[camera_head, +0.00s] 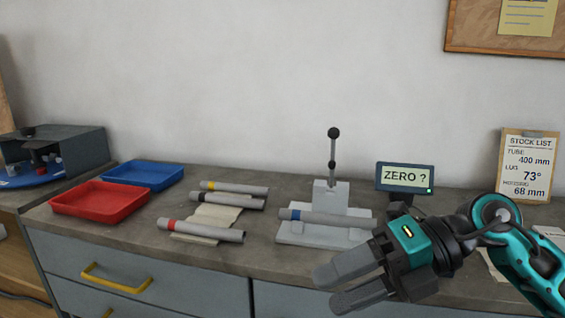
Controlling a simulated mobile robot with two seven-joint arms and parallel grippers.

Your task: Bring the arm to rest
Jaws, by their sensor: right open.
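My right gripper (335,284) is in the lower right of the head view, above the front edge of the bench. Its fingers point left, stand apart and hold nothing. The arm, teal and black, comes in from the right edge. Behind the gripper, a grey tube with a blue band (325,218) lies on the pale jig (291,239), which has an upright lever with a black knob. The gripper looks apart from the tube, though the arm hides the area right of the jig. My left gripper is not in view.
Grey tubes with red (205,231), black (228,200) and yellow (240,189) bands lie left of the jig. A red tray (100,212) and a blue tray (143,187) stand further left. A display reading "ZERO ?" (404,176) and a stock list clipboard (526,167) stand behind the arm.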

